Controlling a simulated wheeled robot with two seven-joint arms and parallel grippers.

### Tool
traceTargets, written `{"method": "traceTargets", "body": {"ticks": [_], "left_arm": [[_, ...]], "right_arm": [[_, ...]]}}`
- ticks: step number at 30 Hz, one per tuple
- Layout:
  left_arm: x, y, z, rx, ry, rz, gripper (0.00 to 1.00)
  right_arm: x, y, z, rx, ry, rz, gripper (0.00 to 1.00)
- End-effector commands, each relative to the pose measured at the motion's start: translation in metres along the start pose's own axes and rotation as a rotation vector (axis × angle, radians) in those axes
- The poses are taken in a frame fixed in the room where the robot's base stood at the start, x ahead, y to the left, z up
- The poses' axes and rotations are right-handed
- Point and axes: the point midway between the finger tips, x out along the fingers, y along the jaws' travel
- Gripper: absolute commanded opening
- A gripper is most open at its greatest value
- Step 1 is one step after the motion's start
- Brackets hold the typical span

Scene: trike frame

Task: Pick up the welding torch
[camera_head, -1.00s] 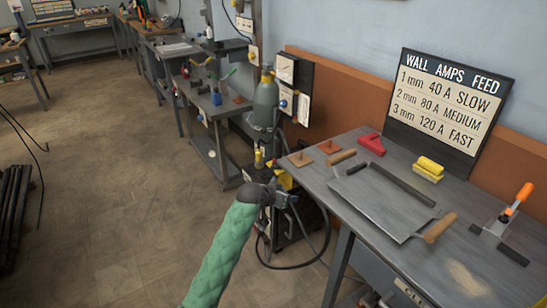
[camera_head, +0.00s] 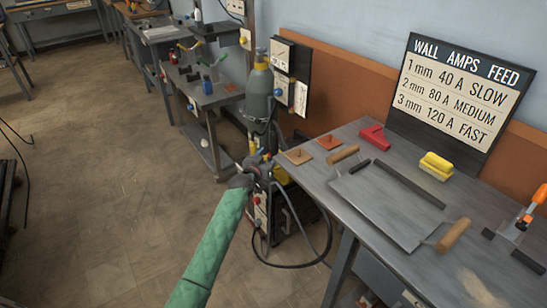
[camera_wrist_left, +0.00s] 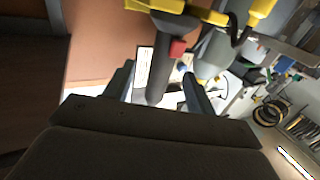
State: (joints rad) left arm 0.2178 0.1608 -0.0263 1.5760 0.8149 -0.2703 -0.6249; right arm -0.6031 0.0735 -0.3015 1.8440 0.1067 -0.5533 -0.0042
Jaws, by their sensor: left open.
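The welding torch (camera_wrist_left: 161,60) shows in the left wrist view as a dark grey handle with a red trigger, beside a yellow part at the top. My left gripper (camera_wrist_left: 157,84) is open, with one finger on each side of the handle. Contact between fingers and handle cannot be told. In the camera_head view my left gripper (camera_head: 259,168), at the end of a green-sleeved arm, is at the top of the welding machine (camera_head: 262,212). There the gripper and nearby parts mostly hide the torch. My right gripper is not in view.
A workbench (camera_head: 470,215) with a metal sheet (camera_head: 385,205), tools and blocks stands right of the machine. A grey-green gas cylinder (camera_head: 259,95) stands behind it. A black cable (camera_head: 325,245) loops beside the machine. The floor at left is mostly clear.

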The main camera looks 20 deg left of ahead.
Motion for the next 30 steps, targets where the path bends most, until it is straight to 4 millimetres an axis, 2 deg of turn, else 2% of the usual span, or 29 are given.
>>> {"method": "traceTargets", "body": {"ticks": [15, 24, 26, 30], "left_arm": [[0.053, -0.005, 0.001, -0.001, -0.001, 0.001, 0.56], [0.057, -0.005, 0.001, 0.0, -0.001, 0.001, 0.56], [0.057, -0.005, 0.001, 0.0, -0.001, 0.001, 0.46], [0.057, -0.005, 0.001, 0.0, -0.001, 0.001, 0.18]], "right_arm": [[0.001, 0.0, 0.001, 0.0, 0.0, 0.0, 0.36], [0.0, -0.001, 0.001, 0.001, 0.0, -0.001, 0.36], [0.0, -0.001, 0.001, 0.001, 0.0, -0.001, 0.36], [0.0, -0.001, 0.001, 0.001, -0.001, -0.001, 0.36]]}}
